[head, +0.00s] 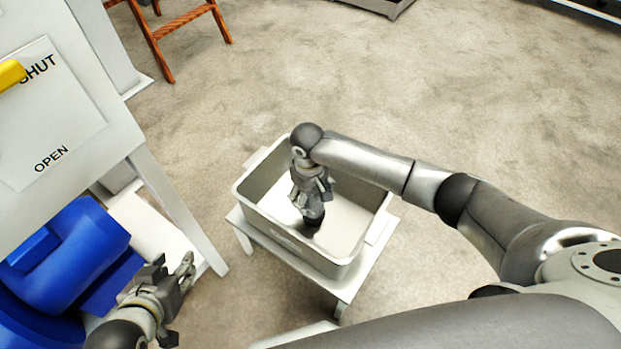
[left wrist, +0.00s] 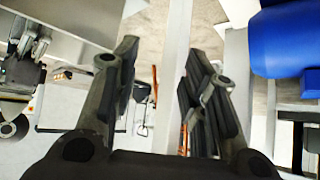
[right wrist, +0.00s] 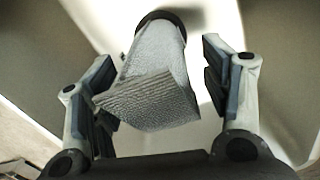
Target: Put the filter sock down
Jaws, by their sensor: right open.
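The filter sock (right wrist: 158,72) is a pale grey woven tube with a dark round end and a flap of cloth at its near end. In the right wrist view it lies between the fingers of my right gripper (right wrist: 160,95), which are spread, with a gap on the right side. In the head view my right gripper (head: 314,188) points down inside the grey tub (head: 357,262) and mostly hides the sock; a dark end shows below it. I cannot tell whether the sock touches the tub floor. My left gripper (head: 173,274) is open and empty, also in the left wrist view (left wrist: 158,90).
The tub stands on a small white stand (head: 345,291). To the left is a white machine with an OPEN/SHUT panel (head: 60,120) and a yellow handle (head: 10,74). A blue motor-like unit (head: 70,255) sits below it. A wooden stool (head: 190,18) stands behind. Floor at right is clear.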

